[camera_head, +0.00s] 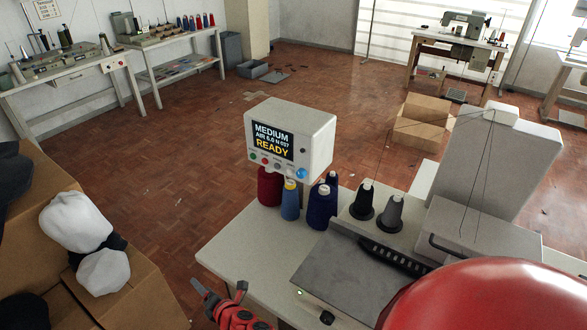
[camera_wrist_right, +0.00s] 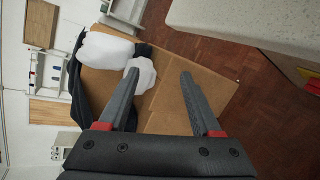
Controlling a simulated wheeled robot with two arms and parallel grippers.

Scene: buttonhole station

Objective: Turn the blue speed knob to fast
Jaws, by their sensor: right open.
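The blue speed knob (camera_head: 301,173) is a small round knob at the lower right of the front of a white control box (camera_head: 318,138). The box's screen (camera_head: 271,140) reads MEDIUM, an air line and READY. My right gripper (camera_head: 219,287) is low at the front edge of the machine table, below and left of the knob and well apart from it. In the right wrist view its two dark fingers (camera_wrist_right: 160,75) are spread with nothing between them. The knob is not in that view. My left gripper is not in view.
Several thread cones, including a red one (camera_head: 269,187) and a dark blue one (camera_head: 322,207), stand under and beside the box on the pale table (camera_head: 232,250). A grey sewing machine (camera_head: 482,160) stands at right. A cardboard box (camera_head: 140,280) with white bundles is at lower left.

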